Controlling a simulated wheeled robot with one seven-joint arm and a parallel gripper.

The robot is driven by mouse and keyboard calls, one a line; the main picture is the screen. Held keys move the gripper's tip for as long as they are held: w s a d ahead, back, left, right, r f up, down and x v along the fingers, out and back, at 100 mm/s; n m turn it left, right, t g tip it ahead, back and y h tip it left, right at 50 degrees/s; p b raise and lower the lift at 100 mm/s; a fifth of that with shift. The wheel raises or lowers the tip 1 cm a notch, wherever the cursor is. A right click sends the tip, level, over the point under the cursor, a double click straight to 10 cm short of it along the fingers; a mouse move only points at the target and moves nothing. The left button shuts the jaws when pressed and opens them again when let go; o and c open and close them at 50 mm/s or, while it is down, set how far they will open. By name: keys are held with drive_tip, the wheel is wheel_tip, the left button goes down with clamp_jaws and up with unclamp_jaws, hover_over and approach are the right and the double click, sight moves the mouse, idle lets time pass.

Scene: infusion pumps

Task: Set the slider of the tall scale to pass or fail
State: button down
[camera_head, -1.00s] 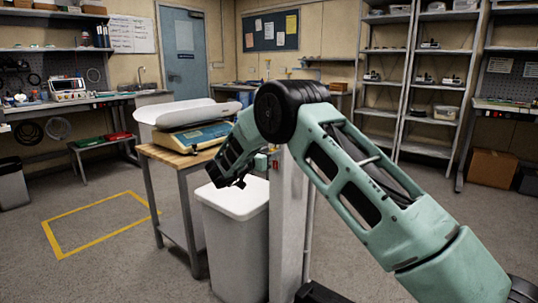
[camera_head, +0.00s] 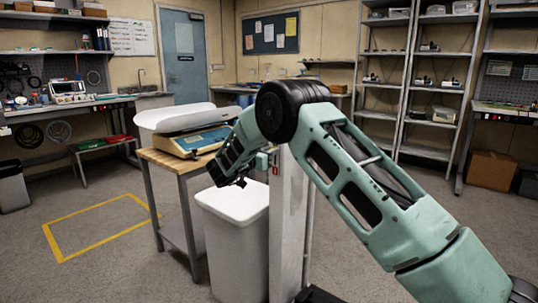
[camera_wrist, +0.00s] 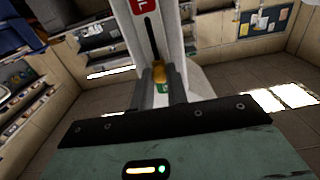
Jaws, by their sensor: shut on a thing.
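The tall scale shows in the head view as a pale grey upright column (camera_head: 289,230), partly hidden by my arm. In the wrist view its column (camera_wrist: 184,55) has a dark vertical slot (camera_wrist: 151,35). A red label (camera_wrist: 140,5) is at the slot's upper end and a green label (camera_wrist: 162,88) is low down. The orange-yellow slider (camera_wrist: 160,72) is at the slot's lower part, just above the green label. My gripper (camera_wrist: 161,78) is shut on the slider, one dark finger on each side.
A white-lidded bin (camera_head: 236,204) stands close to the column's left. A wooden-topped table (camera_head: 170,160) behind it carries a blue and yellow scale (camera_head: 196,141) with a white tray. Shelves (camera_head: 432,80) stand at the back right. Floor inside the yellow outline (camera_head: 98,227) is clear.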

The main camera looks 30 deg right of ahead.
drive_tip(key=shift+r, duration=0.7)
drive_tip(key=c, duration=1.4)
unclamp_jaws()
drive_tip(key=shift+o, duration=0.2)
drive_tip(key=p+v, duration=0.1)
drive_tip(key=v, duration=1.6)
drive_tip(key=shift+a, duration=0.25)
drive_tip(key=shift+s, duration=0.1)
